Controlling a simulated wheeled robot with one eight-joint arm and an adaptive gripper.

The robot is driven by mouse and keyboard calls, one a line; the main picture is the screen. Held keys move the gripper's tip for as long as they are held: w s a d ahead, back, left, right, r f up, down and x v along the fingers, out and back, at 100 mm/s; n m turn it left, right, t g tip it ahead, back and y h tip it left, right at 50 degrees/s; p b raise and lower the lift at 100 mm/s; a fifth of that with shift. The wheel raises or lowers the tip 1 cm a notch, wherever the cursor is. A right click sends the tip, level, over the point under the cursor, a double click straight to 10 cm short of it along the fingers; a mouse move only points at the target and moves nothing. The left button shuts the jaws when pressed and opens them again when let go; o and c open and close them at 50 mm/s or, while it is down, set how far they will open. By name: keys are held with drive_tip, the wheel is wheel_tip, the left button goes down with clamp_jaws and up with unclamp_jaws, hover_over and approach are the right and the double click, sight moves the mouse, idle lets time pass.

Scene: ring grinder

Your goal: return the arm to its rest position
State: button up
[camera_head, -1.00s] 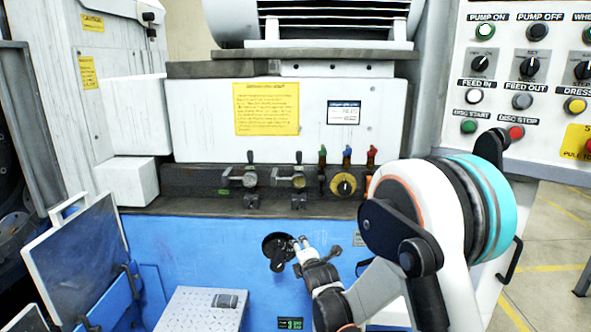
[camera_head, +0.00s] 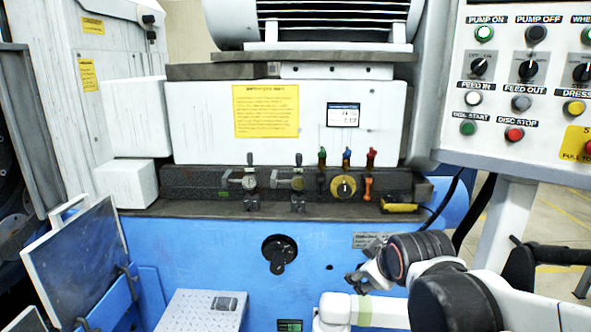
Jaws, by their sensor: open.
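My gripper (camera_head: 358,277) is at the lower right of centre, in front of the blue machine front. Its small dark fingers point left, apart from the machine, and hold nothing that I can see. My arm is folded low at the right side of the view. A round black fitting with a hanging lever (camera_head: 279,252) sits on the blue front, left of my gripper and clear of it.
The control panel (camera_head: 520,90) with several buttons is at the upper right. Valves and coloured levers (camera_head: 345,170) line the dark ledge above. A tilted framed panel (camera_head: 78,262) stands at the left. A light box (camera_head: 200,310) is at the bottom.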

drive_tip(key=s+d+f+m+g, duration=0.1)
drive_tip(key=s+m, duration=0.3)
drive_tip(key=s, duration=0.5)
drive_tip(key=s+d+f+m+g, duration=0.1)
drive_tip(key=s+d+m, duration=0.2)
drive_tip(key=s, duration=0.6)
drive_tip(key=shift+s+f+m, duration=0.3)
drive_tip(key=shift+s+m, duration=0.1)
drive_tip(key=shift+m, duration=0.3)
